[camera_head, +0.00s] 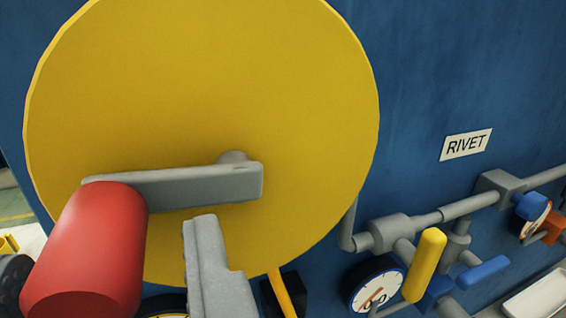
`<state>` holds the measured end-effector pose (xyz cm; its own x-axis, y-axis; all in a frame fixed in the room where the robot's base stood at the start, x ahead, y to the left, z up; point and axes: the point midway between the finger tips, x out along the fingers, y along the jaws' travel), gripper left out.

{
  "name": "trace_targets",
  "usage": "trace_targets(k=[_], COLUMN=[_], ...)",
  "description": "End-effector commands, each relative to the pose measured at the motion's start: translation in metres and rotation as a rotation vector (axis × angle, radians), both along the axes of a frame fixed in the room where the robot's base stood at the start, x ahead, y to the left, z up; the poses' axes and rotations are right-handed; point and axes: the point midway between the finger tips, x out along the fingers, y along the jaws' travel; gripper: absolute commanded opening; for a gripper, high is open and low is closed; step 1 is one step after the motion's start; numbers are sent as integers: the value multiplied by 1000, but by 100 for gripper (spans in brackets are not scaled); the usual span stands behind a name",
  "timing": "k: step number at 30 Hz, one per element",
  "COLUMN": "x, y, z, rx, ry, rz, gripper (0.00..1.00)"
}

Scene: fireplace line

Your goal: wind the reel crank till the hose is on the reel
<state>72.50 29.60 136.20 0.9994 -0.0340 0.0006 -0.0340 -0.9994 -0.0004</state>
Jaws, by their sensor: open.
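The reel shows as a large yellow disc (210,90) in front of a blue wall. A grey crank arm (180,186) runs left from the hub near the disc's centre. A red cylindrical handle (90,245) sits at the crank arm's left end and sticks out toward the camera. My gripper (212,268) is open. One grey finger shows just right of the red handle, with a gap between them; the other finger is not visible. A thin yellow-orange strip (282,291) runs down below the disc, perhaps the hose. The reel's drum is hidden behind the disc.
Grey pipes (455,212) with a yellow lever (425,265), a blue lever (483,272) and a round gauge (376,285) stand right of the reel. A "RIVET" label (466,145) is on the blue wall (430,80). A pale tray (540,298) shows at lower right.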

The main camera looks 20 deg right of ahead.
Motion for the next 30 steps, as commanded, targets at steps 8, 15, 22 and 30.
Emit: trace_targets(k=[8, 15, 22, 30], x=[-28, -52, -55, -62], y=[2, 3, 2, 3], z=[-2, 0, -1, -2], rx=[-2, -1, -1, -1], ry=[4, 2, 2, 2], rz=[2, 3, 0, 1], gripper=[42, 42, 42, 42])
